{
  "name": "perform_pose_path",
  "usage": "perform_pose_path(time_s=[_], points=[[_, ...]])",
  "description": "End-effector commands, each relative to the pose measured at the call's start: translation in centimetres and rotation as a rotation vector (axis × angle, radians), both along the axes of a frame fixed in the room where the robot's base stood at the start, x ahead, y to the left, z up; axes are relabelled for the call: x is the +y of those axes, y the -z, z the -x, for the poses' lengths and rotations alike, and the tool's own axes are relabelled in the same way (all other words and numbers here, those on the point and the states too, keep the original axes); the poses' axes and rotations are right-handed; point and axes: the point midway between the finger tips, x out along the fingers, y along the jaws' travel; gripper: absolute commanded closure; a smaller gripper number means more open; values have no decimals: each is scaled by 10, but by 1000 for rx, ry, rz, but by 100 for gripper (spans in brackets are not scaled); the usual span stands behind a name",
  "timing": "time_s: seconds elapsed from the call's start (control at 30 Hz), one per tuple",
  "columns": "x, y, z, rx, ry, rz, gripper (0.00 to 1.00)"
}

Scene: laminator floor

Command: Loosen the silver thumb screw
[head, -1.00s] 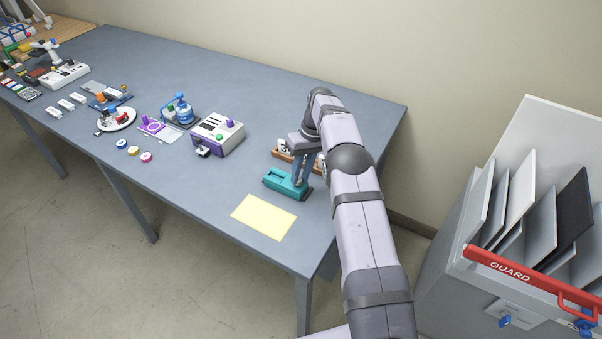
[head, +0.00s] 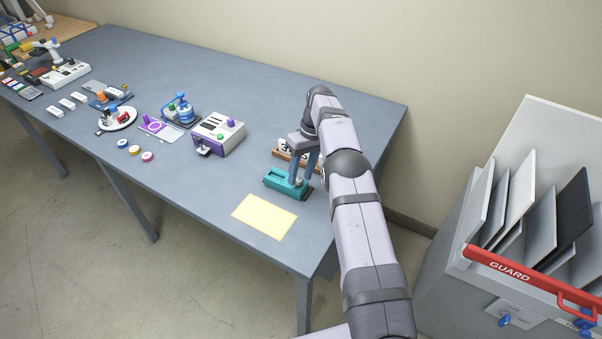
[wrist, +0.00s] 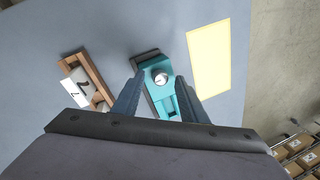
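The silver thumb screw (wrist: 160,77) is a round shiny knob on top of a teal device (wrist: 163,104) with a dark end. In the wrist view my gripper (wrist: 159,80) is open, one finger on each side of the screw, with visible gaps to it. In the head view my gripper (head: 304,178) points down over the teal device (head: 282,184). A small pale spot by the fingertips there seems to be the screw. I cannot tell the exact height of the fingertips.
A wooden rack (wrist: 90,80) with numbered white pieces stands beside the device. A yellow sheet (head: 265,216) lies flat on its other side. A purple and white machine (head: 218,134) stands further left on the grey table (head: 200,190). A cabinet with a red guard bar (head: 520,272) is at right.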

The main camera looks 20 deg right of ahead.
Motion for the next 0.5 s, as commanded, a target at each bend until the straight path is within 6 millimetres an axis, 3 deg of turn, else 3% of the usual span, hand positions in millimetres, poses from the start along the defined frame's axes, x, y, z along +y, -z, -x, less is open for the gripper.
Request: perform_pose_path(time_s=[0.27,0.5], points=[[-1,-2,-1,-1,1,1,61],[-6,-20,-2,-3,1,1,61]])
